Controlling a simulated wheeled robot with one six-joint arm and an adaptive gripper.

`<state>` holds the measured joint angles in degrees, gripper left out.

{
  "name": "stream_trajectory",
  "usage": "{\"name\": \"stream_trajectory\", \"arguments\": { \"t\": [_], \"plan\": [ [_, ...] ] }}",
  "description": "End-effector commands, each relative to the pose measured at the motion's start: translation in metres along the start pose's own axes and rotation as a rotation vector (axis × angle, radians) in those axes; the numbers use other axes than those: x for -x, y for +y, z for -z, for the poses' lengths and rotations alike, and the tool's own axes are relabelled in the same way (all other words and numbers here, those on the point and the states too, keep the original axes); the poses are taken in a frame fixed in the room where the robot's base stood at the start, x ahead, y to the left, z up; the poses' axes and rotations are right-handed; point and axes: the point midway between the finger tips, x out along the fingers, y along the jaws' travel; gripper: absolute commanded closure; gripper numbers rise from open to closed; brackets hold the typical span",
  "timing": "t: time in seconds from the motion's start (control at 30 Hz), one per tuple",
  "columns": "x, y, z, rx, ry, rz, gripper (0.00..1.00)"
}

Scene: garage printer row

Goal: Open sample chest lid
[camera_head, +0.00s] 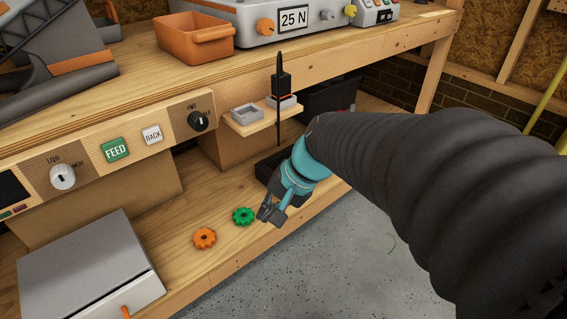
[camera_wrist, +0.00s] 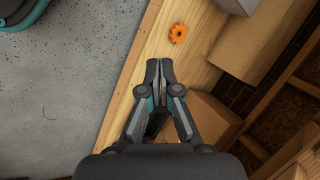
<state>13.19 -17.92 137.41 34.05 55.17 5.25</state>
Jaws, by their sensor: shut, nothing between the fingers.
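The sample chest appears to be the grey box (camera_head: 85,268) on the lower shelf at the bottom left of the head view. Its flat grey lid looks closed, and an orange tab (camera_head: 125,312) shows at its front, partly cut off by the picture edge. My gripper (camera_head: 267,217) is to the right of the chest and well apart from it, above the shelf's front edge beside the green gear. In the wrist view my gripper (camera_wrist: 160,68) has its fingertips together, with nothing between them.
A green gear (camera_head: 243,216) and an orange gear (camera_head: 204,238) lie on the lower shelf between my gripper and the chest; the orange gear also shows in the wrist view (camera_wrist: 178,33). A panel with a FEED button (camera_head: 115,149) overhangs. Grey floor (camera_head: 340,265) is open in front.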

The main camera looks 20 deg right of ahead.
Motion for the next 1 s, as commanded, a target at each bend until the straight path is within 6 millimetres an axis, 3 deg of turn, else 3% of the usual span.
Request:
{"name": "stream_trajectory", "arguments": {
  "t": [0.03, 0.27, 0.47, 0.67, 0.8, 1.0],
  "plan": [
    [-0.013, 0.0, 0.012, -0.094, -0.033, 0.035, 1.0],
    [-0.051, -0.004, 0.075, -0.528, -0.142, 0.239, 1.0],
    [-0.082, 0.014, 0.148, -0.913, -0.202, 0.432, 1.0],
    [-0.11, 0.061, 0.227, -1.294, -0.226, 0.642, 1.0],
    [-0.128, 0.107, 0.276, -1.532, -0.221, 0.785, 1.0],
    [-0.145, 0.161, 0.317, -1.752, -0.199, 0.93, 1.0]
  ]
}}
